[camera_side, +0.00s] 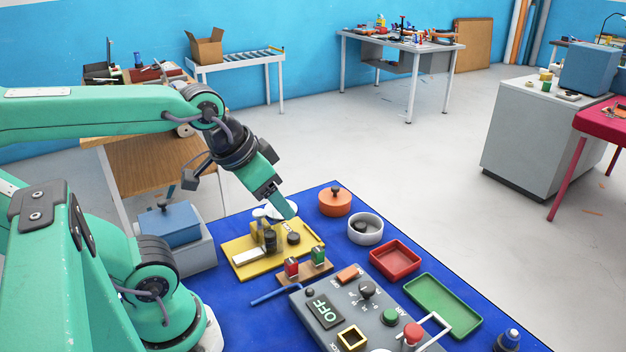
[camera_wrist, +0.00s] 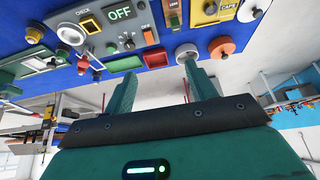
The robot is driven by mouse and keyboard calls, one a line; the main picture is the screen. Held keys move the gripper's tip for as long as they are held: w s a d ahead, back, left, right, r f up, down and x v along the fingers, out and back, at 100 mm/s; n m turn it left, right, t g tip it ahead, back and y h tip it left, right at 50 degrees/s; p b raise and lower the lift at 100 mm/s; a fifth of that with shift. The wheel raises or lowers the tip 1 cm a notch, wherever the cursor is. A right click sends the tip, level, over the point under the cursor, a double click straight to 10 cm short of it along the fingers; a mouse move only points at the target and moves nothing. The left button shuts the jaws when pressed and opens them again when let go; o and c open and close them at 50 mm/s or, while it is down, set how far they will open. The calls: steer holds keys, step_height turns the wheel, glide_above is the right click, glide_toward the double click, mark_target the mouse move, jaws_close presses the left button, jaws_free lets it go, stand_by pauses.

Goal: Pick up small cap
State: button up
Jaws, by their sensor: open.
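A yellow board (camera_side: 246,270) lies on the blue mat, with a small dark round cap (camera_side: 293,238) at its right part and a taller dark piece (camera_side: 270,240) beside it. In the wrist view, the yellow board (camera_wrist: 230,13) with the label CAPS is cut by the top edge, and a small dark round piece (camera_wrist: 211,9) shows on it. I cannot tell which dark piece is the small cap. My gripper (camera_side: 284,209) hangs above the far part of the yellow board, apart from it. In the wrist view its fingers (camera_wrist: 160,70) are spread with nothing between them.
An orange lidded pot (camera_side: 334,204), a white bowl (camera_side: 364,236) and a red tray (camera_side: 395,261) stand right of the board. A grey control panel (camera_side: 315,325) and a green tray (camera_side: 443,306) are nearer. A blue box (camera_side: 169,225) is at left.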

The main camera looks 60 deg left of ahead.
steer(key=n+g, duration=0.2)
steer(key=g, duration=0.3)
glide_toward(293, 236)
steer(key=shift+d, duration=0.15)
steer(key=shift+a+f+g, duration=0.25)
steer(key=shift+f+g, duration=0.05)
steer(key=shift+f, duration=1.35)
steer(key=shift+w+f, duration=0.2)
steer(key=shift+f, duration=2.4)
